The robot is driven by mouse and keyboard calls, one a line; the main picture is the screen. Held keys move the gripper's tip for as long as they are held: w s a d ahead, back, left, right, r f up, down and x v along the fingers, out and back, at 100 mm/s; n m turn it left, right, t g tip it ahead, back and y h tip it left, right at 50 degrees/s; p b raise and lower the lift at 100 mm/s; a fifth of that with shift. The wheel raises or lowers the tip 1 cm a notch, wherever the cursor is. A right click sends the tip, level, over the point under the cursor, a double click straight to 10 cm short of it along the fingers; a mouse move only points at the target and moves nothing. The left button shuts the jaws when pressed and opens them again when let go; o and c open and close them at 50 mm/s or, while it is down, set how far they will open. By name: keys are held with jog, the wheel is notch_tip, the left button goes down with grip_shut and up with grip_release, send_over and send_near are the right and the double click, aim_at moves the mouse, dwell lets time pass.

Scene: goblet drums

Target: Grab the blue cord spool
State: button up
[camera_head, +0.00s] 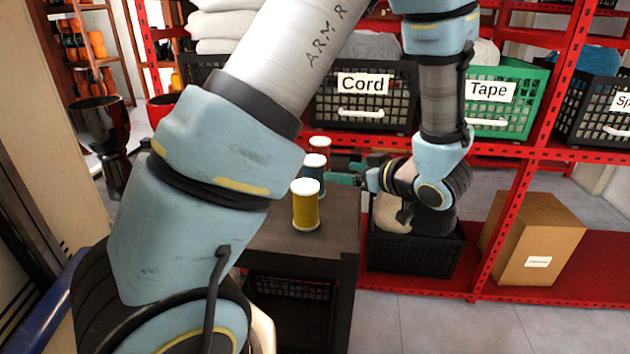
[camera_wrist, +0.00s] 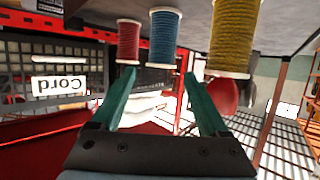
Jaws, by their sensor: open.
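The blue cord spool (camera_head: 316,177) stands upright on a dark table, between a red spool (camera_head: 320,149) behind it and a yellow spool (camera_head: 305,208) in front. My gripper (camera_head: 345,172) is open, with teal fingers reaching from the right towards the blue spool at about its height. The wrist view is upside down; there the blue spool (camera_wrist: 164,40) is centred ahead of the open fingers (camera_wrist: 159,76). The red spool (camera_wrist: 128,42) is on the left and the yellow spool (camera_wrist: 234,38) on the right. Nothing is between the fingers; whether their tips reach the blue spool's side is unclear.
The dark table (camera_head: 288,238) has bare surface around the yellow spool. A red shelf (camera_head: 480,150) behind holds a black Cord crate (camera_head: 362,108) and a green Tape crate (camera_head: 507,112). A cardboard box (camera_head: 532,240) is at lower right. A dark goblet drum (camera_head: 103,130) stands at left.

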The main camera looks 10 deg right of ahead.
aim_at(320, 169)
jog(key=p+x, duration=0.1)
jog(key=x, duration=0.4)
jog(key=p+x, duration=0.1)
jog(key=x, duration=0.4)
jog(key=shift+w+a+p, duration=0.1)
jog(key=shift+a+p, duration=0.25)
jog(key=shift+p, duration=0.05)
jog(key=shift+c, duration=0.2)
grip_shut()
